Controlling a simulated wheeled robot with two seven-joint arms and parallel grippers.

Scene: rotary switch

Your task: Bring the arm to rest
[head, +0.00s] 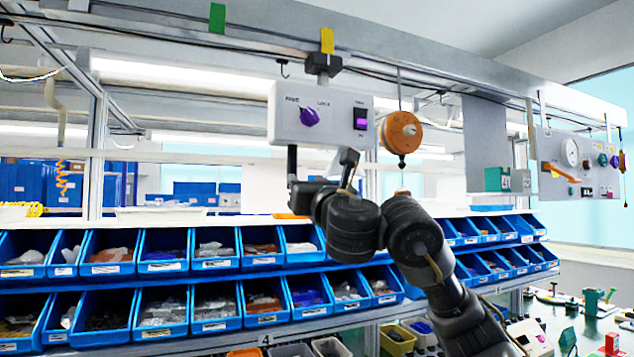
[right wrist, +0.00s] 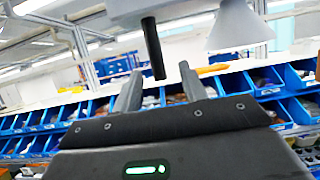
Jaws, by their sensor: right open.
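A pale control box (head: 335,112) hangs below the overhead rail, with a purple rotary knob (head: 309,117) at left and a black switch with a lit purple face (head: 360,118) at right. My right arm reaches up from the lower right in the head view. Its right gripper (head: 320,157) is open, with its fingers pointing up just below the box, apart from the knob. In the right wrist view the gripper (right wrist: 161,70) shows two spread fingers with nothing held between them. The knob is not recognisable there. My left gripper is not in view.
An orange reel (head: 401,132) hangs right of the box, close above my arm. Blue bins (head: 160,312) with small parts fill racks behind and below. In the right wrist view a dark rod (right wrist: 153,48) hangs beyond the fingers, with a pale cone (right wrist: 240,27) beside it.

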